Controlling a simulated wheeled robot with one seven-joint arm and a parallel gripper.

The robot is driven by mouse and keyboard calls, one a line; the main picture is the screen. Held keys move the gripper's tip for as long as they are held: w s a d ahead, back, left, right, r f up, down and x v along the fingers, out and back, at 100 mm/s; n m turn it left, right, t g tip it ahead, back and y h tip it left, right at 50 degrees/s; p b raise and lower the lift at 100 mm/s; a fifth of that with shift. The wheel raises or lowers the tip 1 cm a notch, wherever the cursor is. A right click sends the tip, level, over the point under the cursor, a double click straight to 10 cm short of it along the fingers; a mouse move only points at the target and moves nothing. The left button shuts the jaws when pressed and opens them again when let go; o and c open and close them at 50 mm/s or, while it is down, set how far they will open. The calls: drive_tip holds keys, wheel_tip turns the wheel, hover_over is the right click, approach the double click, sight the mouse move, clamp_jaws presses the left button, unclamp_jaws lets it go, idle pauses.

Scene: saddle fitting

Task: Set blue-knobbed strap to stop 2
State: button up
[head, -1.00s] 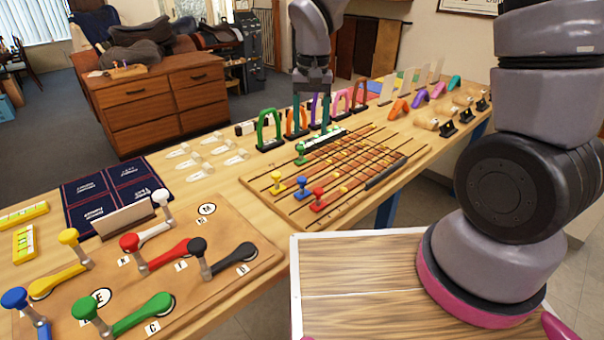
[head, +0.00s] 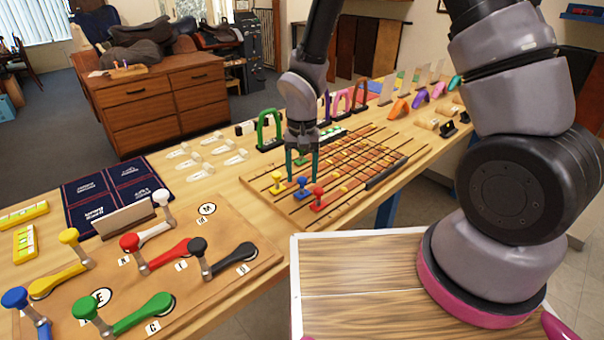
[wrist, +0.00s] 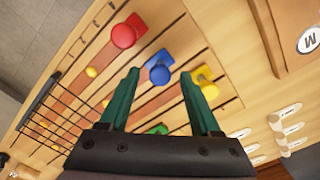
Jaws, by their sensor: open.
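The blue-knobbed strap (head: 302,187) is at the near end of its track on the wooden strap board (head: 262,193), between the yellow-knobbed and red-knobbed straps. My gripper (head: 302,176) is open and points down over the blue knob. In the wrist view the blue knob (wrist: 158,71) appears between the two teal fingertips (wrist: 158,76), with a gap on each side. I cannot tell whether the fingertips are down to knob height. The stop numbers are not readable.
The yellow knob (head: 277,178) and red knob (head: 318,193) stand close on either side. A green knob (wrist: 158,129) shows between the finger bases. A lever panel (head: 228,224) lies to the left.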

drive_tip(key=shift+f, duration=0.1)
clamp_jaws()
idle(1.4)
